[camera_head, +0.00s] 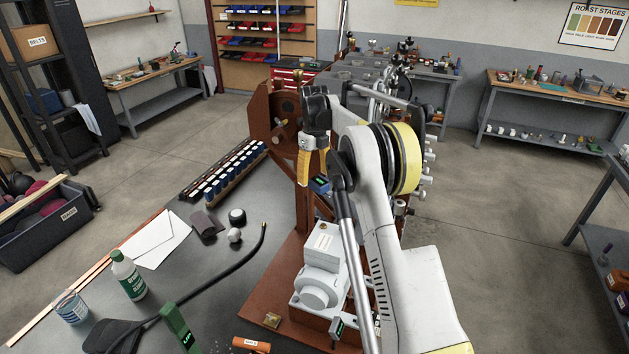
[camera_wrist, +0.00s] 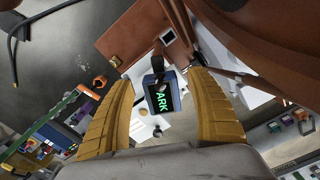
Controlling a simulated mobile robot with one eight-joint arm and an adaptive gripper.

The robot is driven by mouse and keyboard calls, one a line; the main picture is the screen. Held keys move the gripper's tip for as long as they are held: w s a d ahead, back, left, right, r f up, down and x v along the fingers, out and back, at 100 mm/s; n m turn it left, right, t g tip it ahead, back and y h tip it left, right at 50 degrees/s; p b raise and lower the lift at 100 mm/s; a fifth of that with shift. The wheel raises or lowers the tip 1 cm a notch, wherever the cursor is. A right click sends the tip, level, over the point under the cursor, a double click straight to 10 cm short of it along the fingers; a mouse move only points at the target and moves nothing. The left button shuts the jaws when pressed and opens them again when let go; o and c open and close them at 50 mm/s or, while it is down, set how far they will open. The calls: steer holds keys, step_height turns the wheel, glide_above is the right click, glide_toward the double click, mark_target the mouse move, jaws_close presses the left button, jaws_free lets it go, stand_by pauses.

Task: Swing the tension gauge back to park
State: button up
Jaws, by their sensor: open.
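The tension gauge appears to be the small blue box with a dark screen (camera_head: 320,186), just below my gripper's fingertips in the head view. In the wrist view the box (camera_wrist: 147,95) sits between the fingers, with green letters reading "ARK" on its screen; any letter before them is not readable. A dark stem (camera_wrist: 157,66) joins its upper end. My gripper (camera_head: 311,180) points down with yellow fingers. In the wrist view my gripper (camera_wrist: 160,80) is open, one finger on each side of the box, with gaps visible. Whether the box is deeper than the fingertips is hard to tell.
A red-brown machine frame (camera_head: 262,110) stands close behind my gripper. A grey motor housing (camera_head: 322,262) is below.

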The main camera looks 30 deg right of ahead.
step_height(320, 180, up, 10)
stand_by(0.3)
